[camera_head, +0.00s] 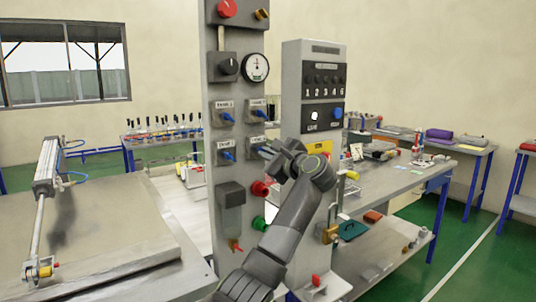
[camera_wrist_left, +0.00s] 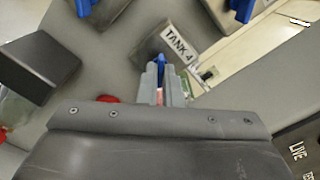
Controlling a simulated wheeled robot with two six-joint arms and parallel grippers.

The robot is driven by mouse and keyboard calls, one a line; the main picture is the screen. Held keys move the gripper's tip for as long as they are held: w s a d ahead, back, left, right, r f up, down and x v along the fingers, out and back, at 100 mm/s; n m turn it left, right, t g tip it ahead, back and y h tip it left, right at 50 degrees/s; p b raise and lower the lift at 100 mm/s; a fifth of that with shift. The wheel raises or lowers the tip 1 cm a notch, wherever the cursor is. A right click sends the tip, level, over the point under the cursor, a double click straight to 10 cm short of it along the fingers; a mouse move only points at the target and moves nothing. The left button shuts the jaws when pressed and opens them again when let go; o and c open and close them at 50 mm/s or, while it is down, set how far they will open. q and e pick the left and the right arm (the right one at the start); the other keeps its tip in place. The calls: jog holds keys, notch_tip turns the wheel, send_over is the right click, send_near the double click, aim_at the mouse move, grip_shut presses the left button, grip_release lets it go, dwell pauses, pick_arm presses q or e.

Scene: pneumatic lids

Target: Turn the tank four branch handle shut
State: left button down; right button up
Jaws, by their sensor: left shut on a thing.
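The tank four branch handle is a blue lever (camera_wrist_left: 159,62) beside the "TANK 4" label (camera_wrist_left: 180,45) in the left wrist view. My left gripper (camera_wrist_left: 161,78) is shut on this lever, with one finger on each side of it. In the head view my left gripper (camera_head: 272,150) reaches the lower right valve of the grey panel (camera_head: 216,180). There the gripper hides most of the handle, and I cannot tell its exact angle. My right gripper is not in view.
Other blue branch handles (camera_head: 227,117) sit close above and to the left. A red knob (camera_head: 260,188) and a green knob (camera_head: 259,223) are below. A second panel (camera_head: 312,90) with numbered switches stands just right of my arm.

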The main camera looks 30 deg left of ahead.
pick_arm(q)
jog(key=shift+m+p, duration=6.15)
jog(key=shift+m, duration=2.65)
jog(key=shift+f, duration=0.1)
jog(key=c, duration=1.6)
grip_release()
jog(key=shift+d, duration=0.15)
